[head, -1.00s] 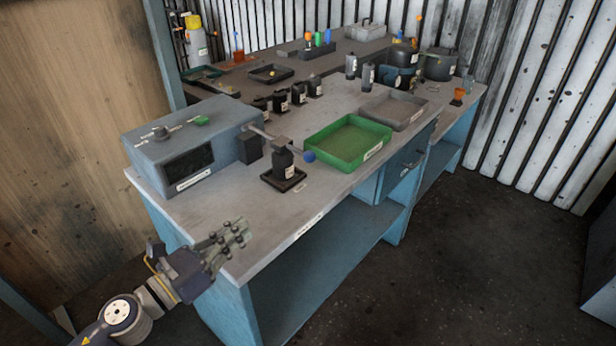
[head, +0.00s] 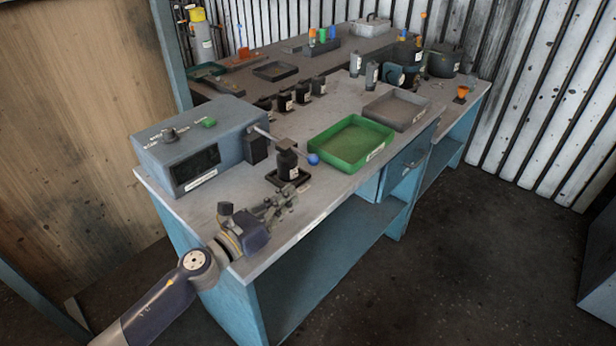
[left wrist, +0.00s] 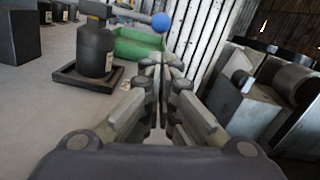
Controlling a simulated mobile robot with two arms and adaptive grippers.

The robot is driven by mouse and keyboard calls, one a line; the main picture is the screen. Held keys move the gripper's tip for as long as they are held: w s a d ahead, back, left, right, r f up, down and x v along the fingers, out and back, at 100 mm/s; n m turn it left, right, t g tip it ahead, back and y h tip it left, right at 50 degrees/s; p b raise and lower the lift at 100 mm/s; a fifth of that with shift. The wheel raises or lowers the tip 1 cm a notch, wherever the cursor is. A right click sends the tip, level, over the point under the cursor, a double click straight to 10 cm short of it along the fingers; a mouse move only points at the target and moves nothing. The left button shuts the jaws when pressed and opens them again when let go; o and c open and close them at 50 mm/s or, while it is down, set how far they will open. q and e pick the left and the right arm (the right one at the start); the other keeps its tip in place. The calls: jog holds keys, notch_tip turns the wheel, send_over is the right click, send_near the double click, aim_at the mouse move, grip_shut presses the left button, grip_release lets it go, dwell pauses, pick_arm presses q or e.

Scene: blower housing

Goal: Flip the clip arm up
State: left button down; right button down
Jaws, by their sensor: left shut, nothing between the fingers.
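The clip arm (head: 266,135) is a grey lever sticking out from the blue-grey box (head: 195,150). It passes over a black bottle (head: 288,164) and ends in a blue ball (head: 313,159). A dark block on the arm sits at the bottle's top. In the left wrist view the blue ball (left wrist: 161,21) is just above and beyond my fingertips, and the arm (left wrist: 132,14) runs left from it. My left gripper (head: 289,193) is shut and empty, in front of the bottle and below the ball, apart from the ball. My right gripper is not in view.
The bottle stands in a small black tray (left wrist: 75,82). A green tray (head: 350,144) lies just right of the ball, with a grey tray (head: 395,110) beyond. Several black bottles stand behind. The front strip of the table (head: 335,202) is clear.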

pick_arm(q)
jog(key=x, duration=0.7)
jog(key=shift+w+d, duration=0.2)
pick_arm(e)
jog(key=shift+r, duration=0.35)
pick_arm(q)
jog(key=shift+p, duration=0.3)
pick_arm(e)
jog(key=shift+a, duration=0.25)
